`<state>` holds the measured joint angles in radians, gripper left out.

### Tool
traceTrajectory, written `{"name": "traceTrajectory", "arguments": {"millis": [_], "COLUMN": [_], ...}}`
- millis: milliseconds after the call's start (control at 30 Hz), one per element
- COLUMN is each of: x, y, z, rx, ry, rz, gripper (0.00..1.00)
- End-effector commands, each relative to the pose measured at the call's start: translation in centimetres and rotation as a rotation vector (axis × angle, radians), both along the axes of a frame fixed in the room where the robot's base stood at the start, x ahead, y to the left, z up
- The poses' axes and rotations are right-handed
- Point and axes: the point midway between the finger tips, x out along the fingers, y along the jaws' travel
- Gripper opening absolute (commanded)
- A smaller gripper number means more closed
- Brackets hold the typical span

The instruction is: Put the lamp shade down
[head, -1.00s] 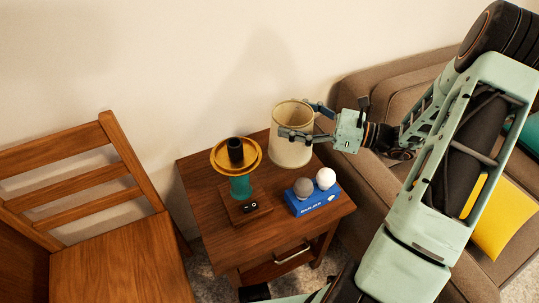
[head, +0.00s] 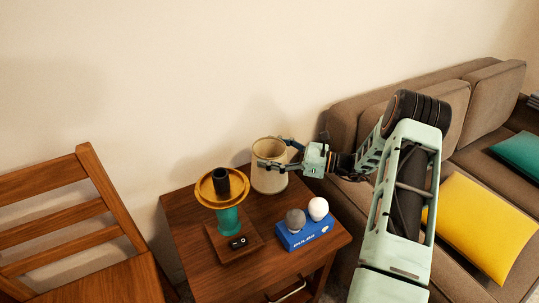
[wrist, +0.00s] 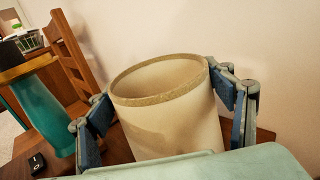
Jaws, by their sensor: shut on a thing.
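The cream lamp shade (head: 268,178), an open-topped cylinder with a tan rim, is upright at the back right of the wooden side table (head: 185,235). My gripper (head: 277,157) is shut on it, with its fingers on opposite sides. The wrist view shows the shade (wrist: 168,125) between the blue finger pads of my gripper (wrist: 165,112). Its lower edge is hidden there, and I cannot tell whether it touches the tabletop. The lamp base (head: 228,222), a teal column with an orange dish and black socket, stands left of the shade without touching it.
A blue bulb box (head: 305,235) stands in front of the shade, with a grey bulb (head: 296,218) and a white bulb (head: 318,208) at it. A wooden chair (head: 95,205) is at left, a brown sofa (head: 455,105) at right. The wall is close behind the shade.

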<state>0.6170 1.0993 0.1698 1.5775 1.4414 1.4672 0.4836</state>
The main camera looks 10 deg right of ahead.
Motion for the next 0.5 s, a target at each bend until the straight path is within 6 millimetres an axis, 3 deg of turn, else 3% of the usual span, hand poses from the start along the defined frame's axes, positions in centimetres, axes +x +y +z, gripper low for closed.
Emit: {"name": "traceTrajectory", "arguments": {"millis": [367, 400, 500], "x": [0.00, -0.01, -0.01], "y": [0.00, -0.01, -0.01], "z": [-0.68, -0.72, -0.63], "rx": [0.001, 0.000, 0.000], "ry": [-0.002, -0.001, -0.002], "rz": [0.000, 0.000, 0.000], "gripper": [0.37, 0.76, 0.87]}}
